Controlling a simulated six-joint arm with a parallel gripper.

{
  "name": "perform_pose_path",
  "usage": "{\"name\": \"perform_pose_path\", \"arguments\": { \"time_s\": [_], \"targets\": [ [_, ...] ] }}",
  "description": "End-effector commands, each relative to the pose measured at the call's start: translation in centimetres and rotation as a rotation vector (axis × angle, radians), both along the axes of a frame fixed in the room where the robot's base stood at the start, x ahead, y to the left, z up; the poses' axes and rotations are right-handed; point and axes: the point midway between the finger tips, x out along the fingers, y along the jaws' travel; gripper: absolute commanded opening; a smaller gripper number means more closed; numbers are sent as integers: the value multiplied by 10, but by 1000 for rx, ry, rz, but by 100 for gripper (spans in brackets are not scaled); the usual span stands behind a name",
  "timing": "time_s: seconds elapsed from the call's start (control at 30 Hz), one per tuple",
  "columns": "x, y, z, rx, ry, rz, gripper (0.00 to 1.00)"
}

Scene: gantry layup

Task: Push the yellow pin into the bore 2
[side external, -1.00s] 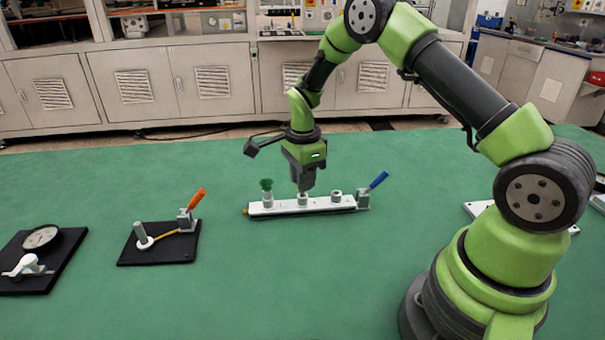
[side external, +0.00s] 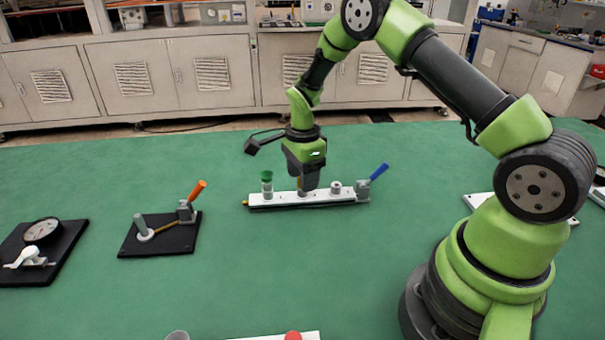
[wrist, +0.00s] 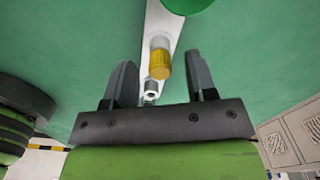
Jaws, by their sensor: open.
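A white bar fixture (side external: 325,198) carries three upright collars in a row. The left one has a green-topped pin (side external: 266,176); the right collar (side external: 336,187) shows an open top. The yellow pin (wrist: 160,66) stands at the middle collar, its lower part surrounded by the pale collar (wrist: 160,42). How deep it sits I cannot tell. My gripper (wrist: 161,80) is open, with one finger on each side of the yellow pin and visible gaps. In the side view my gripper (side external: 308,189) is low over the middle collar and hides most of it.
A blue-handled clamp (side external: 370,182) stands at the bar's right end. A black plate with an orange-handled clamp (side external: 190,203) lies to the left, and a dial gauge (side external: 41,231) further left. Green table is clear around the bar.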

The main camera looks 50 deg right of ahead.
Motion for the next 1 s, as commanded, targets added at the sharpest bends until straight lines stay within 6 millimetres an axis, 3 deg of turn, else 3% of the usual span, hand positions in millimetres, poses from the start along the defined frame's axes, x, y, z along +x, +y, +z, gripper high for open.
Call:
{"name": "perform_pose_path", "arguments": {
  "time_s": [0.13, 0.4, 0.6, 1.0],
  "targets": [
    [1, 0, 15, -1, -4, 0, 52],
    [1, 0, 68, -2, -7, 1, 52],
    [1, 0, 94, -1, -3, 1, 52],
    [0, 0, 99, 0, 0, 1, 52]
  ]
}}
